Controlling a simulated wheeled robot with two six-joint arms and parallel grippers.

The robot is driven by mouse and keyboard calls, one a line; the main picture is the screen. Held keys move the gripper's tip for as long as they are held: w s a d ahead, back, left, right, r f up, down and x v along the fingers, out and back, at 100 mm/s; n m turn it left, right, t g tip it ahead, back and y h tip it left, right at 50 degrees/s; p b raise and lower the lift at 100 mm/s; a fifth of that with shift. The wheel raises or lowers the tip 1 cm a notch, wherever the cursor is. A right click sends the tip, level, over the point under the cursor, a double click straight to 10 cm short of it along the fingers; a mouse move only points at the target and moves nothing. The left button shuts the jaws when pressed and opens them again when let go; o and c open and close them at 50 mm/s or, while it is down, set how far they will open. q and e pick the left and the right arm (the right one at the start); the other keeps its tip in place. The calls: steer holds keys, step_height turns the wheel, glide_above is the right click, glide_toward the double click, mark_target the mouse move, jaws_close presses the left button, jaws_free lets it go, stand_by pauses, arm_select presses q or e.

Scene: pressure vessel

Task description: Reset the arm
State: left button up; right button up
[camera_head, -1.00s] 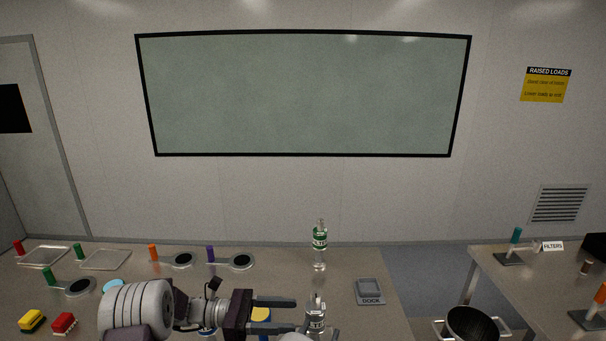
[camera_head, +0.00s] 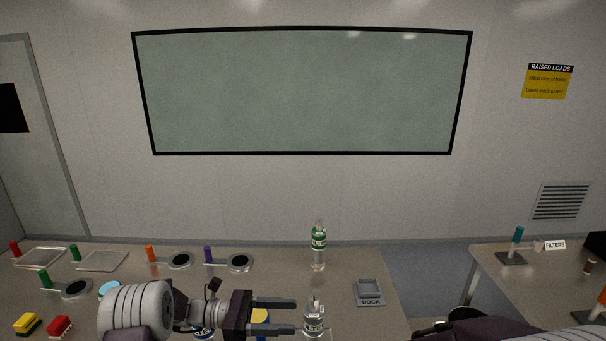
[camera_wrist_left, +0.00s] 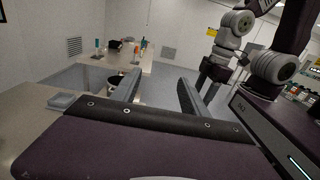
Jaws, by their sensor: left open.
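My left gripper (camera_head: 284,316) is in the lower middle of the head view, above the left table, its fingers apart and pointing right. The left wrist view also shows its two fingers (camera_wrist_left: 160,92) spread with nothing between them. A clear bottle (camera_head: 314,321) stands just right of the fingertips; I cannot tell whether they touch. A bottle with a green label (camera_head: 318,245) stands upright farther back. In the head view a dark part of my right arm (camera_head: 500,328) shows at the lower right; its gripper does not show.
A grey dock (camera_head: 370,298) lies on the left table, right of the bottles. Trays, round-ended paddles and red and yellow blocks (camera_head: 28,323) lie at the left. A floor gap (camera_head: 430,275) separates this table from the right table (camera_head: 490,275).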

arm_select(q)
steer(key=s+a+f+m+g+y, duration=0.1)
steer(key=s+f+m+g+y, duration=0.2)
steer(key=s+f+m+y, duration=0.55)
steer(key=s+a+f+m+t+y, duration=0.2)
steer(key=s+a+m+t+y, duration=0.3)
steer(key=s+a+m+y, duration=0.55)
step_height(320, 180, down, 10)
steer(key=w+a+n+h+b, duration=0.1)
steer(key=a+b, duration=0.1)
steer(key=b, duration=0.8)
steer(key=shift+w+r, duration=0.15)
steer(key=shift+w, duration=0.05)
arm_select(e)
step_height(320, 180, down, 9)
steer(key=w+m+t, duration=0.1)
steer(key=shift+a+m+y, duration=0.2)
steer(key=shift+m+y, duration=0.1)
steer(key=shift+m, duration=0.1)
